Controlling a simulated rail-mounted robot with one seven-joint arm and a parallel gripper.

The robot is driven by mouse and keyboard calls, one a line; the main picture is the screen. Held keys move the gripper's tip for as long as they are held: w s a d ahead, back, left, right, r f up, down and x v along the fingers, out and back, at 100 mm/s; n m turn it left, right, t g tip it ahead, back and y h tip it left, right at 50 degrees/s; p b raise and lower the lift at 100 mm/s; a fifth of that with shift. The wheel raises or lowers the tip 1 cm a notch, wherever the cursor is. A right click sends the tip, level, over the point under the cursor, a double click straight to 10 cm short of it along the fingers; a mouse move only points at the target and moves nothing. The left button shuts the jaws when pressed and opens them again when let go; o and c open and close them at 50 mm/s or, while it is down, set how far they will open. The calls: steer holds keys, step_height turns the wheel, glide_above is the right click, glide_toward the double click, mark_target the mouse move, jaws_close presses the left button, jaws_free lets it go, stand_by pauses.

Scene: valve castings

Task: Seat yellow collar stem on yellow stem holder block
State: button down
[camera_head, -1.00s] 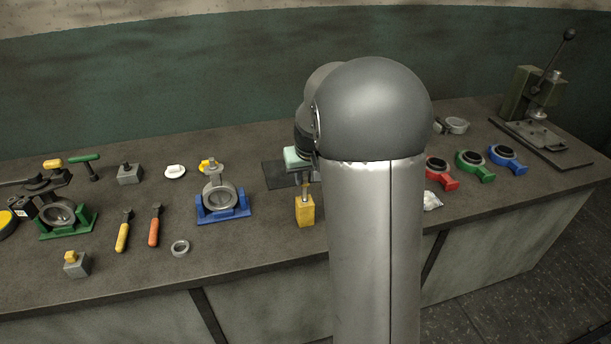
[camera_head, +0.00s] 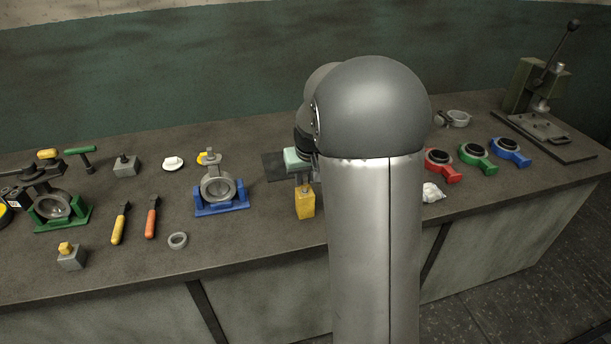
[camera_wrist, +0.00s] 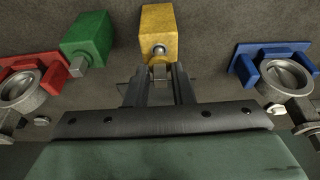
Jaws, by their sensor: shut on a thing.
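The yellow stem holder block (camera_head: 305,204) stands upright near the front of the bench. In the wrist view the yellow block (camera_wrist: 159,22) is just beyond my fingertips, with a round metal part showing at its near face. My gripper (camera_head: 303,180) is right above the block, pointing down, and is shut on the stem. In the wrist view my gripper (camera_wrist: 160,82) holds the stem (camera_wrist: 160,72) between its fingers; only a small part shows. I cannot tell whether the stem's lower end touches the block or is in it.
A green block (camera_wrist: 88,38) and a red fixture (camera_wrist: 50,78) stand left in the wrist view. A blue fixture (camera_head: 222,207) with a valve body stands left of the yellow block in the head view. A grey ring (camera_head: 177,240) lies on the bench (camera_head: 250,240). My arm hides the bench behind it.

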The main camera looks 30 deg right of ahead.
steer(key=shift+f+b, duration=0.85)
steer(key=shift+f, duration=0.3)
steer(key=c, duration=1.2)
jaws_free()
steer(key=shift+o, duration=0.2)
steer(key=shift+r, duration=0.15)
steer(key=v, duration=1.7)
steer(key=shift+b, duration=0.45)
steer(key=shift+a, duration=0.1)
steer(key=s+a+f+n+g, duration=0.1)
steer(key=s+a+f, duration=0.6)
steer(key=s, duration=0.4)
steer(key=s+a+f+n+g, duration=0.1)
steer(key=s+a+f+g, duration=0.1)
steer(key=s+a+f, duration=0.6)
steer(key=s+f, duration=0.1)
steer(key=s, duration=0.3)
steer(key=shift+s+a+y, duration=0.25)
steer(key=shift+y, duration=0.15)
